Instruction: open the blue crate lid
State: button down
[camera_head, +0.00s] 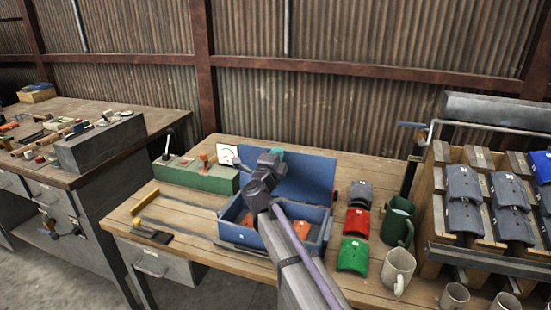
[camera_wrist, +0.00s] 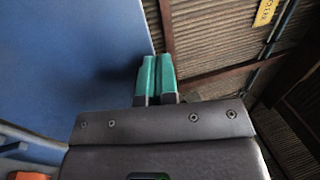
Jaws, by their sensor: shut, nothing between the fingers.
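The blue crate (camera_head: 240,234) stands on the wooden workbench with orange-red pieces (camera_head: 300,229) inside. Its blue lid (camera_head: 312,178) is raised and stands up at the back of the crate. My gripper (camera_head: 277,152) is at the lid's upper left part, with its teal fingertips partly hidden behind my wrist in the head view. In the wrist view my gripper (camera_wrist: 156,75) has its two teal fingers together and empty, beside the edge of the lid (camera_wrist: 70,60). I cannot tell whether they touch it.
A green box (camera_head: 195,177) stands left of the crate. Red (camera_head: 357,222), green (camera_head: 353,256) and grey curved pieces, a green mug (camera_head: 397,224) and a pale mug (camera_head: 397,270) stand to the right. A wooden rack (camera_head: 436,205) is further right.

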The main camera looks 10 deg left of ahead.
jog(key=shift+w, duration=0.7)
